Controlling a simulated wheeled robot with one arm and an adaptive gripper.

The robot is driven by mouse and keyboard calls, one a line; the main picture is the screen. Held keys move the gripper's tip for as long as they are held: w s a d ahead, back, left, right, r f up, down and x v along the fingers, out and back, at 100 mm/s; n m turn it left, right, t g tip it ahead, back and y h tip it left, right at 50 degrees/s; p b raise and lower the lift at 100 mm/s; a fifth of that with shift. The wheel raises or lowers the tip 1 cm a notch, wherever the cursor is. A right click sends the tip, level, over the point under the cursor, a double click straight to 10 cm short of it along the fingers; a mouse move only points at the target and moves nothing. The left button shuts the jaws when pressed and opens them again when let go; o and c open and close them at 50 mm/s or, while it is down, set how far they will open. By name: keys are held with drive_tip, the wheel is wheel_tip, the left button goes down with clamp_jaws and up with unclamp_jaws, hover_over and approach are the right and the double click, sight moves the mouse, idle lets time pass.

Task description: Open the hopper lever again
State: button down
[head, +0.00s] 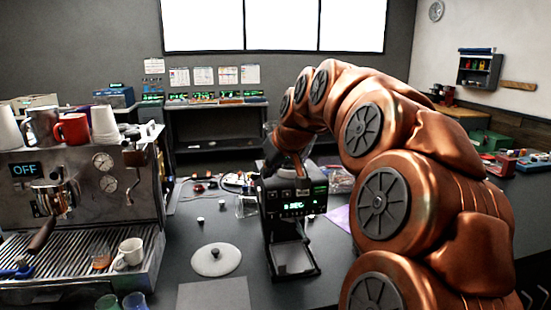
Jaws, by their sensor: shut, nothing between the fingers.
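The black grinder (290,204) stands upright on the dark counter, with a lit green display and a tray at its front. A glassy hopper shows only in part at its top, mostly behind my copper arm. The hopper lever cannot be made out. My gripper (269,160) is small and dark here, at the upper left of the grinder, by the hopper. It is shut with nothing seen in it. Whether it touches the lever or the hopper cannot be told.
A round whitish lid (216,260) with a dark knob lies left of the grinder. An espresso machine (85,190) with cups on top fills the left. Cables and small parts lie behind the grinder. A flat grey mat (214,295) lies in front, with free counter around it.

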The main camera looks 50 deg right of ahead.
drive_tip(key=shift+w+d+f, duration=0.2)
drive_tip(key=shift+w+f, duration=0.25)
drive_tip(key=shift+w, duration=0.3)
drive_tip(key=shift+w, duration=0.1)
